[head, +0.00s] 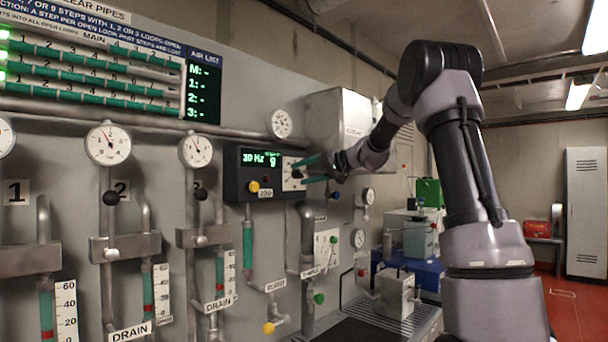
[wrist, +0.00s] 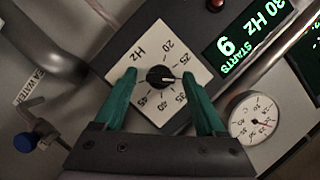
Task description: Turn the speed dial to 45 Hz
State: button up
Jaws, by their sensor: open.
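The speed dial is a black knob (wrist: 160,76) on a white square plate (wrist: 142,52) marked in Hz, with 20, 25, 35, 40 and 45 readable. Its white pointer mark faces right in the wrist view, between 25 and 35, where my finger covers the scale. The display (head: 261,159) beside it reads 30 Hz and 9; it also shows in the wrist view (wrist: 243,42). My gripper (wrist: 160,75) is open, its green fingers on either side of the knob with gaps visible. In the head view my gripper (head: 301,173) is at the plate and partly hides it.
A yellow button (head: 254,187) sits on the control box below the display. A round gauge (wrist: 255,119) and a blue-knobbed valve (wrist: 26,142) are near the dial. Pipes and a metal cabinet (head: 338,115) surround the panel. The red floor (head: 575,290) at right is open.

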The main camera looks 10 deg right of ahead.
grip_shut()
jog(key=m+y, duration=0.1)
jog(key=m, duration=0.2)
jog(key=m+y, duration=0.1)
jog(key=m, duration=0.2)
jog(key=m+t+y, duration=0.1)
jog(key=m+y, duration=0.1)
jog(key=m, duration=0.2)
jog(key=shift+f, duration=0.4)
jog(key=m+t, duration=0.1)
jog(key=m, duration=0.2)
jog(key=m+t, duration=0.2)
jog(key=m, duration=0.2)
jog(key=shift+a+f, duration=0.1)
jog(key=shift+f, duration=0.05)
jog(key=m+t, duration=0.2)
jog(key=m, duration=0.2)
jog(key=m+t+h, duration=0.1)
jog(key=m+t, duration=0.1)
jog(key=m, duration=0.2)
jog(key=shift+s+m+h, duration=0.1)
jog(key=shift+m+h, duration=0.2)
